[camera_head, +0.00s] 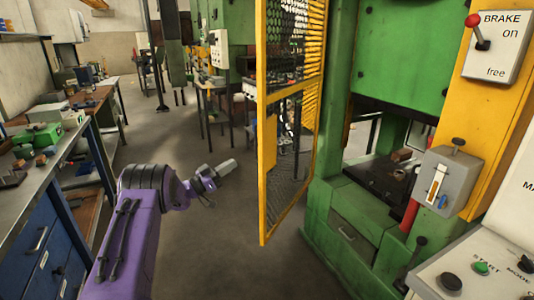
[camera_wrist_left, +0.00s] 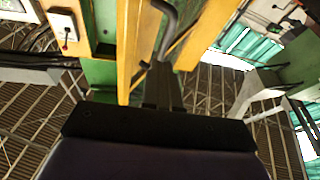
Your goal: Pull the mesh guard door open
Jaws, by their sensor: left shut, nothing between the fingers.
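The mesh guard door (camera_head: 264,150) is a tall yellow frame with wire mesh. In the head view it stands out at an angle from the green press (camera_head: 345,210), and the press opening shows to its right. My left gripper (camera_head: 228,167) is shut and empty, left of the door's free edge, with a gap between them in the picture. In the left wrist view my left gripper (camera_wrist_left: 163,82) points at yellow framework, with a bent grey bar (camera_wrist_left: 168,18) close by its fingertips; I cannot tell whether they touch. My right gripper is out of view.
A workbench with blue drawers (camera_head: 35,235) runs along the left side. A white control panel (camera_head: 470,275) and a yellow post with a brake lever (camera_head: 480,30) stand at the right. The floor (camera_head: 215,235) between the bench and the door is clear.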

